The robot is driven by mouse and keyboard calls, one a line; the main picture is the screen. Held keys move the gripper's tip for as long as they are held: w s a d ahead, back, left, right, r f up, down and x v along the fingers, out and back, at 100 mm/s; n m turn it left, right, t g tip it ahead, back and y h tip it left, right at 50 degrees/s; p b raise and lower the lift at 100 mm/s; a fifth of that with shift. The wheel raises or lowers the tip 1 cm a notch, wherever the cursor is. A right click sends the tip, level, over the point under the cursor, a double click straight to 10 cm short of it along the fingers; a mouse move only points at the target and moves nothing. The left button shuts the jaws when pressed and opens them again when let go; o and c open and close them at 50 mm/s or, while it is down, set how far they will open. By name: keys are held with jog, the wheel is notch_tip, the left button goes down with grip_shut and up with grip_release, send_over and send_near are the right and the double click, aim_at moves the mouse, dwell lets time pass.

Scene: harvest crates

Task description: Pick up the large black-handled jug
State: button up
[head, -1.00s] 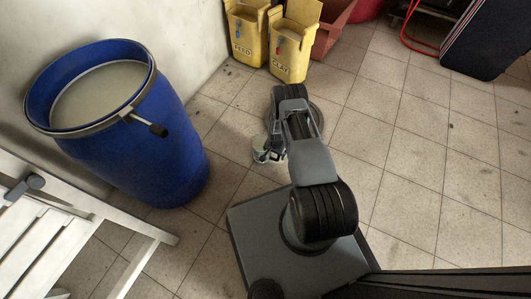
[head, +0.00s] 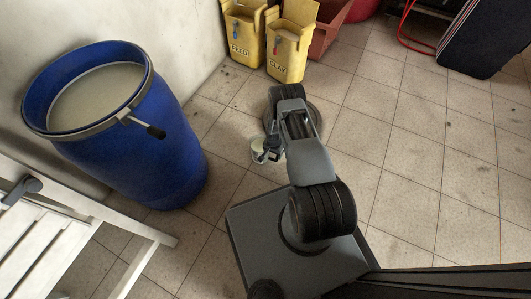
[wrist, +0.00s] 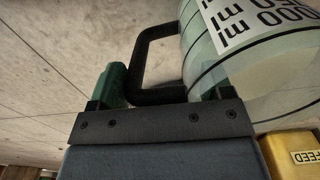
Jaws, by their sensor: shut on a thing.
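The large jug (wrist: 245,55) is a clear, pale cylinder with dark rings and a white label with black millilitre marks. It lies across the upper right of the wrist view, cut off by the frame. Its black handle (wrist: 143,58) is a squared loop at the jug's left side. My gripper (wrist: 160,90) has green fingers on either side of the handle's near end and is shut on it. In the head view my gripper (head: 270,152) is small and low beside my arm. A pale rounded piece there may be part of the jug; most is hidden.
A blue barrel (head: 160,150) stands at the left, with a white slatted bench (head: 60,220) in front. Yellow FEED (head: 243,35) and CLAY (head: 287,50) boxes and a reddish crate (head: 325,30) stand at the back. A dark case (head: 485,40) is at upper right. The tiled floor on the right is clear.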

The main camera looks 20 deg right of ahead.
jog(key=shift+r, duration=0.1)
jog(key=shift+r+p, duration=0.3)
jog(key=shift+r, duration=0.25)
grip_shut()
notch_tip(320, 180, up, 2)
jog(key=shift+r+p, duration=0.2)
jog(key=shift+p, duration=0.35)
jog(key=s+d+r+p, duration=0.5)
jog(key=s+d+r, duration=0.2)
jog(key=d, duration=0.5)
jog(key=shift+s+r+p, duration=0.15)
jog(key=shift+r+p, duration=0.15)
jog(key=shift+r, duration=0.9)
